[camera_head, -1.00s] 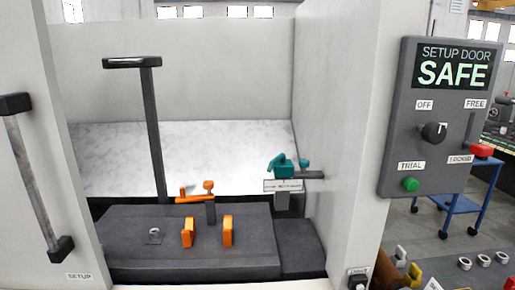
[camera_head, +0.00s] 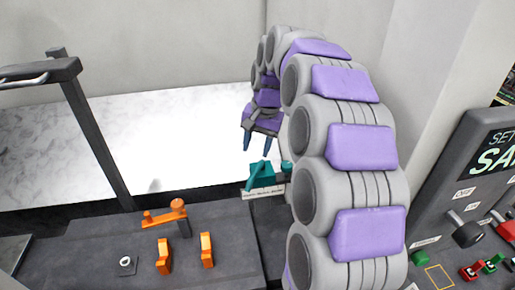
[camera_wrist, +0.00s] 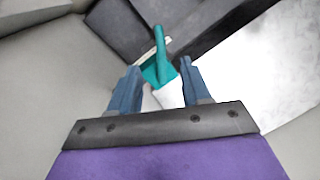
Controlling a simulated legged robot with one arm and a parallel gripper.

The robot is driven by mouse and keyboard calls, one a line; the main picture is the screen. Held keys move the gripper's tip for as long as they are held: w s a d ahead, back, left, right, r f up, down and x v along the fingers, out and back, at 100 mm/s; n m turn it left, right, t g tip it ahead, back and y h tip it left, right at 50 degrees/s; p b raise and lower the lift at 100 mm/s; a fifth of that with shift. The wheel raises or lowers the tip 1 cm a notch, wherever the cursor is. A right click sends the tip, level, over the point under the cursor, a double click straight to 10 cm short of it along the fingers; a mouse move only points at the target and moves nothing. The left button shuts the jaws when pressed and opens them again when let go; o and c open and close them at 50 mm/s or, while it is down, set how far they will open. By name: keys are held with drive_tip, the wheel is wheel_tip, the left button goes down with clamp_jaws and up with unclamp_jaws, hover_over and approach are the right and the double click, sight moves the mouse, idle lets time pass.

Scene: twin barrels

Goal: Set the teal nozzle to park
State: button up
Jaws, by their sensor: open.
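The teal nozzle (camera_head: 262,175) sits on a dark post at the right end of the dark bench, with a white label plate (camera_head: 262,193) at its front. In the wrist view the teal nozzle (camera_wrist: 159,62) shows between and beyond the fingers. My gripper (camera_head: 257,146) is open just above and behind the nozzle, pointing down. In the wrist view my gripper (camera_wrist: 155,80) has its two blue fingers apart on either side of the nozzle's near part. I cannot tell whether either finger touches it.
An orange nozzle (camera_head: 165,215) and two orange blocks (camera_head: 207,250) stand on the dark bench (camera_head: 100,245) left of the teal nozzle. A tall dark post with a handle (camera_head: 95,135) rises at left. A control panel (camera_head: 470,190) is at right. The marble surface (camera_head: 180,150) behind is clear.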

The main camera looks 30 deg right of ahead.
drive_tip(key=w+d+r+m+p, duration=0.2)
drive_tip(key=w+d+r, duration=0.1)
drive_tip(key=d, duration=0.1)
drive_tip(key=p, duration=0.1)
approach(257, 169)
drive_tip(key=f, duration=0.5)
drive_tip(key=a+f, duration=0.1)
drive_tip(key=f, duration=0.1)
drive_tip(key=shift+w+a+f, duration=0.1)
drive_tip(key=shift+w+f, duration=0.25)
drive_tip(key=shift+w, duration=0.05)
drive_tip(key=shift+w+f, duration=0.1)
drive_tip(key=shift+f, duration=0.4)
drive_tip(key=shift+a, duration=0.15)
drive_tip(key=shift+c, duration=1.2)
drive_tip(key=shift+t, duration=0.3)
clamp_jaws()
